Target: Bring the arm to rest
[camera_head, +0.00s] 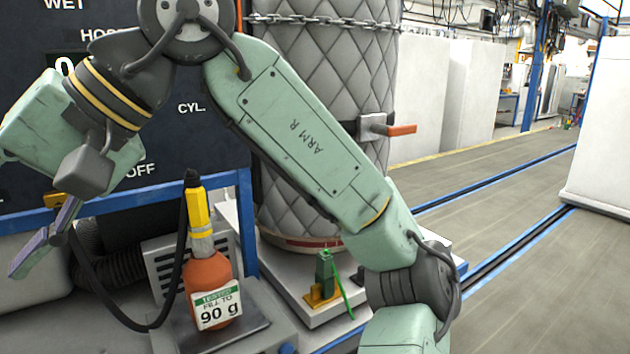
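My pale green arm (300,135), marked "ARM R", rises from the lower right, bends at the top and comes down on the left. My gripper (42,240) hangs at the far left, in front of the blue frame of the panel. Its grey-purple fingers are small and seen at an angle, so whether they are open or shut is unclear. Nothing is visibly held in it. An orange bottle (208,277) with a yellow neck stands upright to its right, on a dark plate (238,332). The bottle's label reads "FILL TO 90 g".
A black hose (95,285) loops from the bottle's top towards the left. A quilted cylinder (290,190) with a chain and an orange-handled valve (400,130) stands behind my arm. A green block (325,272) sits on a yellow base. Open floor (500,190) lies right.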

